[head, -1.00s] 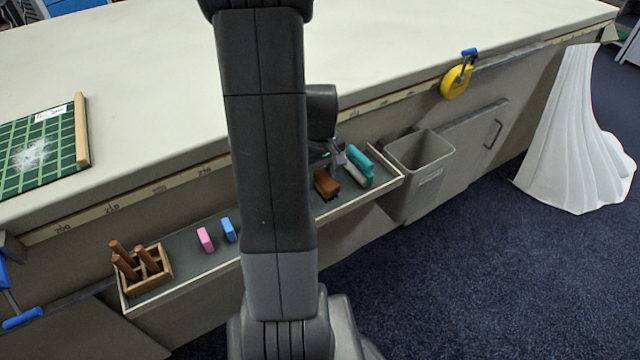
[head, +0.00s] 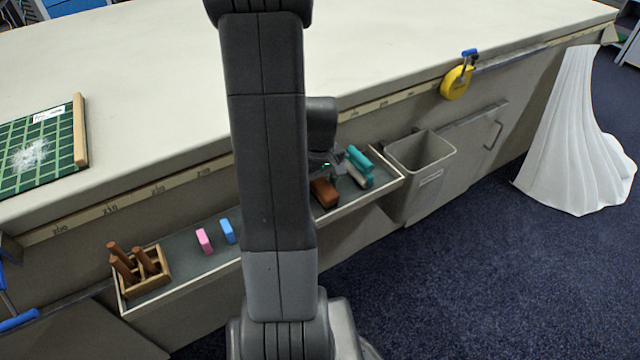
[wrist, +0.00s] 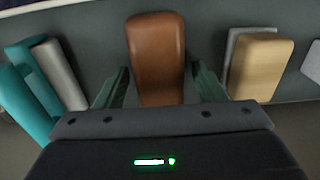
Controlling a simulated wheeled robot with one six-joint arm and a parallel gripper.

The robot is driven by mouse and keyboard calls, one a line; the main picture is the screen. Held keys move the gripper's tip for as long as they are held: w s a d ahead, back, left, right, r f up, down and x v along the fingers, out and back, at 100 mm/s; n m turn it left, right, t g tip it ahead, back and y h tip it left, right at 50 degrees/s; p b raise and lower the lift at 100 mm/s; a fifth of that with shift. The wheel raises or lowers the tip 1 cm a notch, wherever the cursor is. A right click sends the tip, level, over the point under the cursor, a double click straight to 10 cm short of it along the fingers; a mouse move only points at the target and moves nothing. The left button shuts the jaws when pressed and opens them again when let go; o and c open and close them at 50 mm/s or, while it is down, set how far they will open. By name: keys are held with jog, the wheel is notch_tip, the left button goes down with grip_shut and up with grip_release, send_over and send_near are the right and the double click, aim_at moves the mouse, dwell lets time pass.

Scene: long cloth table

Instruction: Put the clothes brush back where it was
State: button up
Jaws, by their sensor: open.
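The clothes brush, taken to be the brown block (head: 324,193), sits in the long shelf tray (head: 193,279) on the table's front side. It also shows in the wrist view (wrist: 157,50), with its near end between my fingers. My gripper (wrist: 160,78) is open, with one finger on each side of the brush and visible gaps. In the head view my gripper (head: 338,172) is low over the tray, partly hidden by my arm. The brush's underside is hidden in the wrist view.
Teal (head: 360,160) and grey (head: 357,176) pieces lie right of the brush. A tan block (wrist: 262,66) shows on its other side in the wrist view. Pink (head: 204,241) and blue (head: 228,230) blocks and a wooden holder (head: 146,284) stand further left. A grey bin (head: 421,165) is beyond.

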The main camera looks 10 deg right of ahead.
aim_at(320, 182)
notch_tip(320, 182, up, 12)
jog(key=p, duration=0.2)
jog(key=shift+r, duration=0.15)
notch_tip(320, 182, down, 13)
jog(key=b, duration=0.2)
jog(key=shift+b, duration=0.35)
notch_tip(320, 182, up, 3)
jog(key=shift+r+p, duration=0.15)
jog(key=shift+p, duration=0.5)
jog(key=shift+r, duration=0.6)
